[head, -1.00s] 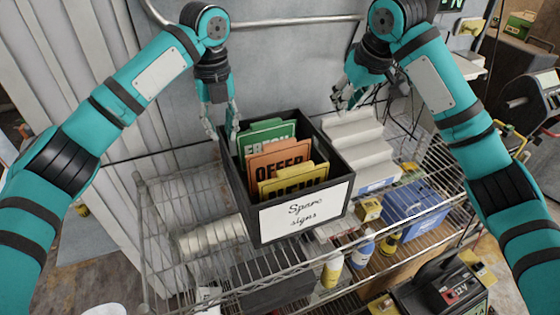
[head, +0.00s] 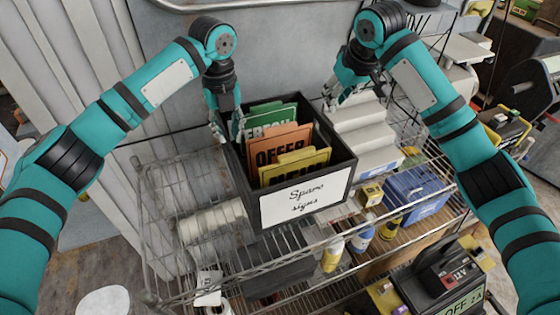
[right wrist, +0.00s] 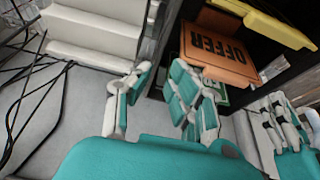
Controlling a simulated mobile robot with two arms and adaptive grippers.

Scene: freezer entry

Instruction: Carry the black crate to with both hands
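The black crate (head: 345,178) stands upright on the wire shelf, with a white "Spare signs" label (head: 305,200) on its front. Green, orange and yellow signs (head: 280,147) stand in it. My left gripper (head: 227,128) is at the crate's rear left corner, its fingers on either side of the rim; how tightly they close is unclear. My right gripper (head: 332,103) is by the rear right corner. In the right wrist view, its fingers (right wrist: 155,98) are spread, with the crate's dark edge (right wrist: 160,60) between or just beyond them; contact is unclear. My left gripper also shows there (right wrist: 275,125).
White stepped blocks (head: 362,135) stand close to the crate's right. A blue bin (head: 415,192), a small yellow box (head: 370,194) and bottles (head: 333,252) are at the right. The wire shelf (head: 160,205) is partly bare at left. A grey wall (head: 285,60) is behind.

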